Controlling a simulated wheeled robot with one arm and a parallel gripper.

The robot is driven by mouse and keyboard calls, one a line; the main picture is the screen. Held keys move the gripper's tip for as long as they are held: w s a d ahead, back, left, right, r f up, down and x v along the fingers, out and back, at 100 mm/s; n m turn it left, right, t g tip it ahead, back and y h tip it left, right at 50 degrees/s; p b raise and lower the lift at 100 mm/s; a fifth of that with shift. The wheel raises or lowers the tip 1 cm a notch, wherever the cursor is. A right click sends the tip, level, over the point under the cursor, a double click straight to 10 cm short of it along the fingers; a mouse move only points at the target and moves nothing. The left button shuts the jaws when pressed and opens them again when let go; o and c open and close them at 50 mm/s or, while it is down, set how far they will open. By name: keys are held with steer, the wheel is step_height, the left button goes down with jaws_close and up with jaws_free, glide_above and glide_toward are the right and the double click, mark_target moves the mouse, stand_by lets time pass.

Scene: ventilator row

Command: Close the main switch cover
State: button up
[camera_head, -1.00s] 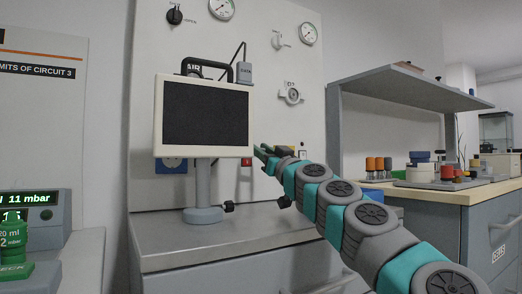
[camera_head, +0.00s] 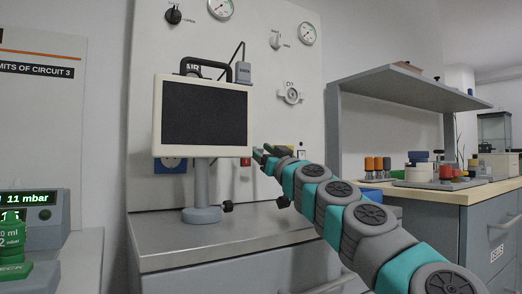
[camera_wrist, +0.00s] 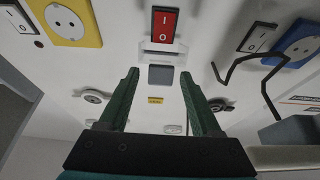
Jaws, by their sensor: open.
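The red main switch (camera_wrist: 165,25), marked I and O, sits on the white panel at the top middle of the wrist view. A pale frame with a grey pane (camera_wrist: 160,76) lies just below it in that view; it appears to be the cover, swung away from the switch, which is uncovered. My gripper (camera_wrist: 159,74) is open and empty, with one dark green finger on each side of the pane. I cannot tell whether a finger touches it. In the head view my gripper (camera_head: 264,152) is at the panel, just right of the monitor, near the red switch (camera_head: 245,161).
The monitor (camera_head: 205,115) on its stand is close left of my gripper. In the wrist view, a yellow socket (camera_wrist: 68,22) is left, and a blue socket (camera_wrist: 303,45) and black cable (camera_wrist: 262,80) are right. The steel counter (camera_head: 230,233) is largely clear.

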steer(key=s+d+p, duration=0.1)
steer(key=s+d, duration=0.6)
steer(key=s, duration=0.4)
steer(key=shift+d+f, duration=0.2)
steer(key=shift+f, duration=0.05)
stand_by(0.3)
